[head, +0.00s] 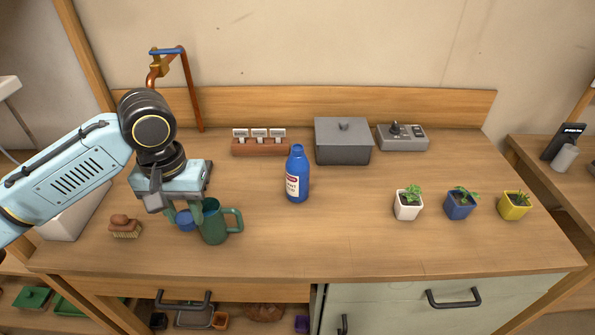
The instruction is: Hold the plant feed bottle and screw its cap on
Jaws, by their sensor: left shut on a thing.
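The plant feed bottle (297,182) stands upright on the worktop near the middle, blue with a pale label. Its narrow blue top points up and nothing holds it. My left gripper (185,214) points down, left of the bottle, shut on a small round blue thing that looks like the cap (184,220). The fingers partly hide the cap. The gripper is beside a green mug (215,228) and overlaps it in the picture; I cannot tell whether they touch. My right gripper is not in view.
A wooden brush (125,227) lies at left. Behind the bottle are a label rack (260,146), a grey lidded box (343,143) and a grey control box (402,140). Potted plants in white (407,208), blue (459,207) and yellow (513,208) stand at right. The front middle is clear.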

